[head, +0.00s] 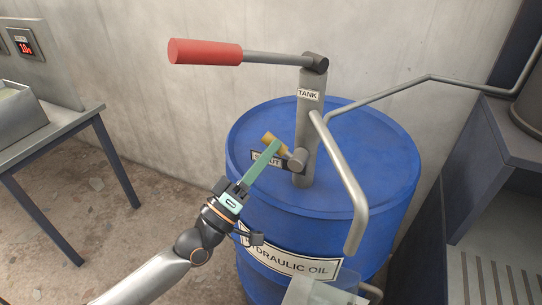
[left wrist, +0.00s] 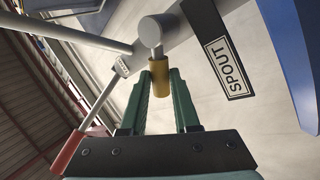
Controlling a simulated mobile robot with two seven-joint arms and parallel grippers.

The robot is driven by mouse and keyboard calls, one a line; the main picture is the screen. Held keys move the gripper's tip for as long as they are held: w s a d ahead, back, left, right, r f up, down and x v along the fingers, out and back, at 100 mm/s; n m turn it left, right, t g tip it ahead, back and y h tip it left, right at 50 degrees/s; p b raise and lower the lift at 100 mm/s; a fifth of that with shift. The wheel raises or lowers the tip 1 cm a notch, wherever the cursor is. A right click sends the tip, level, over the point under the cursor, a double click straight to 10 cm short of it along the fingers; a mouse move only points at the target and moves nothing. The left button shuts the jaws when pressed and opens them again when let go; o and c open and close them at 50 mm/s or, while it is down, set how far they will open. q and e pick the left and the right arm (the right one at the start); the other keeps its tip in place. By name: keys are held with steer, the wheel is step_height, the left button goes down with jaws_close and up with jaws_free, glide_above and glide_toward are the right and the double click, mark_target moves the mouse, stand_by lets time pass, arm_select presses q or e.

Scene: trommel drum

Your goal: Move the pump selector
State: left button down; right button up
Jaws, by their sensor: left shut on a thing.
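The pump selector is a short lever with a yellow grip (head: 268,137), on a grey stub at the side of the upright pump body (head: 311,120). In the head view the grip points up and left, beside the SPOUT label. My left gripper (head: 274,147) reaches it from the lower left. In the left wrist view the yellow grip (left wrist: 159,76) sits between the green fingertips, which are shut on it. The fingers hide part of the lever in the head view. A TANK label (head: 308,95) is on the pump body. My right gripper is not in view.
The pump stands on a blue drum (head: 385,165) marked hydraulic oil. A red-handled pump lever (head: 205,52) extends left above the selector. A bent spout pipe (head: 345,180) hangs in front right. A table (head: 50,135) stands left; a dark bench (head: 485,150) stands right.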

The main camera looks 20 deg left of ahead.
arm_select(q)
steer(key=n+y, duration=0.1)
steer(key=f+n+t, duration=0.1)
steer(key=n, duration=0.1)
steer(key=shift+a+y+b, duration=0.1)
steer(key=shift+y+b, duration=0.25)
steer(key=shift+y, duration=0.05)
steer(key=n+y, duration=0.1)
steer(key=n+t+y, duration=0.1)
steer(key=n, duration=0.1)
steer(key=shift+f, duration=0.4)
steer(key=shift+f+n+t+y+b, duration=0.2)
steer(key=shift+f+n+y+b, duration=0.1)
steer(key=shift+n+y, duration=0.85)
steer(key=shift+f+n+t+y+b, duration=0.25)
steer(key=shift+n+y, duration=0.5)
steer(key=shift+n, duration=0.7)
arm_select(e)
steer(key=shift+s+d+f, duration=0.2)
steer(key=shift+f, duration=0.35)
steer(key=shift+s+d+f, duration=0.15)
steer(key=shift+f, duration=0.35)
arm_select(q)
steer(key=shift+f, duration=0.1)
steer(key=c, duration=0.7)
jaws_free()
steer(key=shift+o, duration=0.2)
